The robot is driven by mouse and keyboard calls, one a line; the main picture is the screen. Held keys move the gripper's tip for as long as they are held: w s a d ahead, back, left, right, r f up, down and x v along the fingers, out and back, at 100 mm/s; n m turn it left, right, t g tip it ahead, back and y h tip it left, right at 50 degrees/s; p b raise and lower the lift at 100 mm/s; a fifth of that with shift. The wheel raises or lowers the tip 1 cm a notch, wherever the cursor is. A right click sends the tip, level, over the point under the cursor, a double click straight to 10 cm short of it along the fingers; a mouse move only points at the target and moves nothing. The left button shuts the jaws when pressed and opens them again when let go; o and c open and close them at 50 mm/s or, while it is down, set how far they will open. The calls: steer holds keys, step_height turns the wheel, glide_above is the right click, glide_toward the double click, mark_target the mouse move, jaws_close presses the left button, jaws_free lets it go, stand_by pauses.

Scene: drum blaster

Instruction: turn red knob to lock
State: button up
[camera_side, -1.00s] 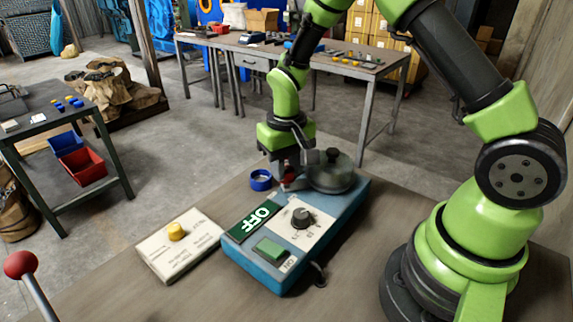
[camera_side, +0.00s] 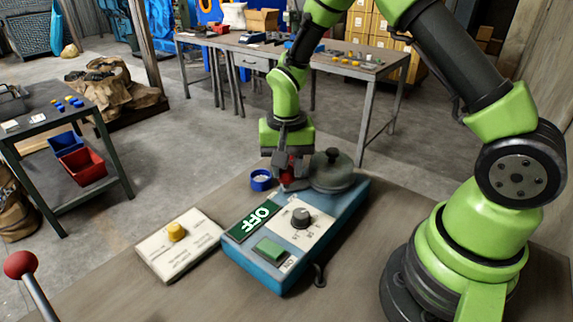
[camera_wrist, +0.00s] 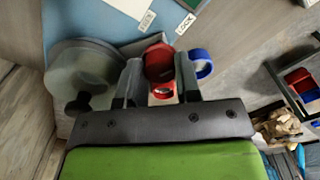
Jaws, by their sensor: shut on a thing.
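The red knob (camera_wrist: 158,62) sits at the far end of the blue machine (camera_side: 262,267), beside the round grey lid (camera_side: 333,178). My gripper (camera_side: 290,177) is over that end and shut on the red knob, which shows only partly between the fingers in the side view. In the wrist view my gripper's two fingers (camera_wrist: 158,80) stand on either side of the knob. A white label reading "LOCK" (camera_wrist: 186,24) lies near the knob, with another label (camera_wrist: 147,20) to its left.

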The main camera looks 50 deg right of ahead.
steer(key=o, duration=0.9)
steer(key=shift+o, duration=0.2)
steer(key=shift+r, duration=0.1)
step_height(320, 180, up, 9)
steer(key=shift+r, duration=0.4)
steer(key=s+a+r+n+t+y, duration=0.1)
steer(key=s+a+r+n+t, duration=0.1)
steer(key=s+r, duration=0.4)
steer(key=s+a+r+n+t+y, duration=0.1)
steer(key=s+r+t, duration=0.4)
steer(key=s, duration=0.6)
steer(key=shift+s+a+r+n, duration=0.3)
steer(key=shift+a+r+n, duration=0.4)
steer(key=shift+n, duration=0.4)
